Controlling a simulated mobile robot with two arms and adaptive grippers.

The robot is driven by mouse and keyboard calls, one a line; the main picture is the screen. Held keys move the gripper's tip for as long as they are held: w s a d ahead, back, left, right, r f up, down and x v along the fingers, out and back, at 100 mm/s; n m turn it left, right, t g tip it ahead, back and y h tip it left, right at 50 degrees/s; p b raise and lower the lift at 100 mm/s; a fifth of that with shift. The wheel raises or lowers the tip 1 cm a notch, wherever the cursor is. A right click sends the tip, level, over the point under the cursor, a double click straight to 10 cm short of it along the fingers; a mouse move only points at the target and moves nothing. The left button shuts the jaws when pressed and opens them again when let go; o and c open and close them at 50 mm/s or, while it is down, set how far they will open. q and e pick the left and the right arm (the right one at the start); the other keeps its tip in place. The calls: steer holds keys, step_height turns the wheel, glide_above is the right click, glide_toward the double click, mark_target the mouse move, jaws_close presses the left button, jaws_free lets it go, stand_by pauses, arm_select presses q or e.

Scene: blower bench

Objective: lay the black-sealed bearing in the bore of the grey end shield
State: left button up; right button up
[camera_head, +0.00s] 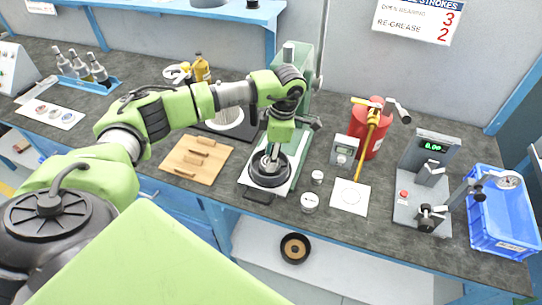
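My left gripper (271,158) points down over a dark round piece with a raised rim (269,178), which sits on the pale plate of the green press. Its fingertips are at the middle of this piece; whether they are open or shut on a bearing is too small to tell. I cannot make out the black-sealed bearing. A pale grey round part (226,117) lies on a dark mat behind my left forearm, partly hidden; I cannot tell whether it or the dark piece is the end shield. My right gripper is not in view.
The green press column (297,65) stands close behind the gripper. A wooden board (185,166) with pegs is left, small tins (309,202) right. A white card (54,113) with small rings lies far left. A grey gauge device (425,180) and blue crate (500,220) stand at right.

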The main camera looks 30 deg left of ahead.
arm_select(q)
steer(key=shift+f, duration=0.1)
stand_by(0.4)
steer(key=o, duration=1.3)
steer(key=shift+c, duration=0.2)
step_height(320, 180, up, 12)
steer(key=w+d, duration=0.1)
steer(key=shift+d, duration=0.25)
steer(key=shift+f, duration=0.1)
